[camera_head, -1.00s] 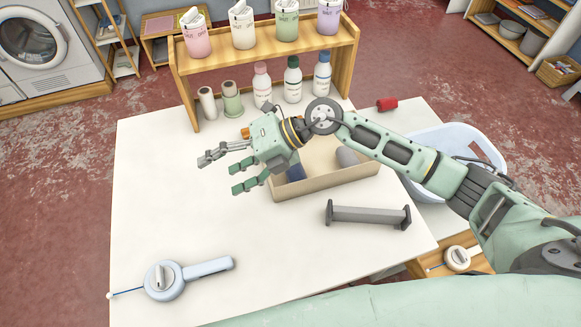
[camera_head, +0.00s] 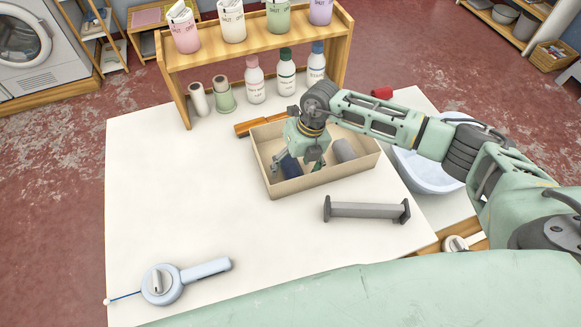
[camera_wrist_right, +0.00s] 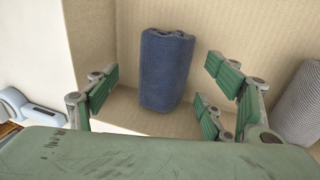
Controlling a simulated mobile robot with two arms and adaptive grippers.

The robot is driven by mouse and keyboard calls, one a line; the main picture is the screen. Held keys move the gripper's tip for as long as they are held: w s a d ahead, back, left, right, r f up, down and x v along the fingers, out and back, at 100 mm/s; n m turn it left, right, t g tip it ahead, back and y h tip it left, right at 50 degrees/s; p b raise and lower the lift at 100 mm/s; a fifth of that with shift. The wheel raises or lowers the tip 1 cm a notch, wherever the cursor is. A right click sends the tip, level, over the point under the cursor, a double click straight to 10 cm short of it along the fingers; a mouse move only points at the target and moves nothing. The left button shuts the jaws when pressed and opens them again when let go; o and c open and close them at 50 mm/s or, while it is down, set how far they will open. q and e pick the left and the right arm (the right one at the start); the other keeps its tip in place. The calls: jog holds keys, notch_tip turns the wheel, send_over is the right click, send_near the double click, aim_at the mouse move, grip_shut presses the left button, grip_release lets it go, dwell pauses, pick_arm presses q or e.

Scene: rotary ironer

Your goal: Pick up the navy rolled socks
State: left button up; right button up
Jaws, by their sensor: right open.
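The navy rolled socks (camera_wrist_right: 166,70) lie in a beige open box (camera_head: 330,183) on the white table. In the head view the navy socks (camera_head: 291,167) are partly hidden by my right gripper (camera_head: 296,165). My right gripper points down into the box. In the right wrist view its green-padded fingers (camera_wrist_right: 160,95) are spread open, one finger left of the socks and two right of them, with gaps between. The socks are not gripped. My left gripper is not in view.
A grey roll (camera_head: 343,150) lies in the same box, right of the socks. A grey bar with end plates (camera_head: 366,210) lies in front of the box. An orange-brown object (camera_head: 258,126) lies behind it. A wooden shelf (camera_head: 187,75) stands at the back.

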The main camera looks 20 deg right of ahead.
jog(key=shift+a+f, duration=0.1)
jog(key=shift+f, duration=0.3)
jog(key=shift+c, duration=0.4)
jog(key=c, duration=1.1)
jog(key=shift+r, duration=0.15)
